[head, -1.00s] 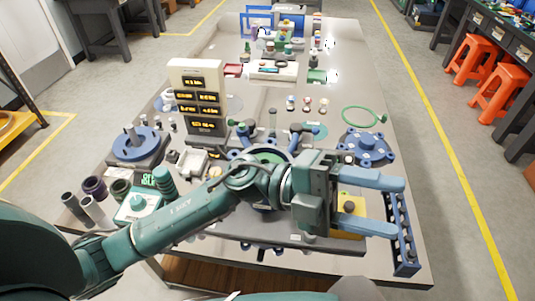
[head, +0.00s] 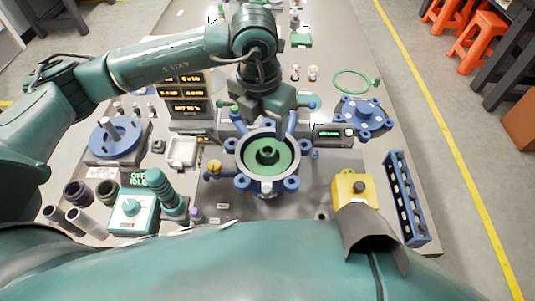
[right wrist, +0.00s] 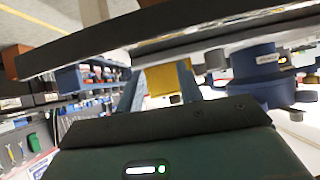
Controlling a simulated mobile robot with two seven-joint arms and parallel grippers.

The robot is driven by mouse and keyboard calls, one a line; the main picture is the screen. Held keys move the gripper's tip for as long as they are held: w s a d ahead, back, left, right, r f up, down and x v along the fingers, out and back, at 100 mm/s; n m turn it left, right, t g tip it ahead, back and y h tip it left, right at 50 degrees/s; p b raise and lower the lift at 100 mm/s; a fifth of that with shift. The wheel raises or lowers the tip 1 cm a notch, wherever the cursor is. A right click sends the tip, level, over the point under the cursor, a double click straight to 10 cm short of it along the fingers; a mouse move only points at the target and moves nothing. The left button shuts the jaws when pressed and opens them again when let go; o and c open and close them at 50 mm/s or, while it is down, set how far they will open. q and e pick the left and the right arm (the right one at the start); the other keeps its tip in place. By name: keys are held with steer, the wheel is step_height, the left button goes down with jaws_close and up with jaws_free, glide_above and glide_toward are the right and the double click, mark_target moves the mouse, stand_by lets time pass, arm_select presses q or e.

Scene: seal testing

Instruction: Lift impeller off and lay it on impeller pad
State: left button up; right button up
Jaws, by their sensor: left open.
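A blue pump housing (head: 244,183) with several lugs stands in the middle of the table. Inside its pale rim sits a green round part with a dark hub, which looks like the impeller (head: 284,160). My left gripper (head: 265,112) is over the far side of the housing, pointing down; its fingertips are hard to make out, and I see no part held. I cannot make out the impeller pad. My right gripper (right wrist: 158,88) shows two blue fingers apart in the right wrist view, with nothing visibly held; a yellow box (right wrist: 162,75) is beyond them.
A blue disc with posts (head: 112,138) is at left. A blue flange (head: 372,116), a yellow button box (head: 344,190) and a blue slotted rack (head: 407,200) are at right. A teal control box (head: 128,217) and dark cylinders stand front left. Bare tabletop lies between housing and yellow box.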

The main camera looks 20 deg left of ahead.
mark_target(267, 147)
arm_select(q)
step_height(267, 147, down, 3)
steer(key=shift+w+f, duration=0.1)
steer(key=shift+w, duration=0.05)
steer(key=shift+w+d+f+p, duration=0.1)
steer(key=shift+f+p, duration=0.35)
steer(key=shift+f, duration=0.95)
steer(key=shift+d+f+p, duration=0.1)
steer(key=shift+f+p, duration=0.35)
steer(key=shift+f, duration=0.9)
steer(key=shift+c, duration=0.5)
steer(key=shift+r, duration=0.1)
jaws_close()
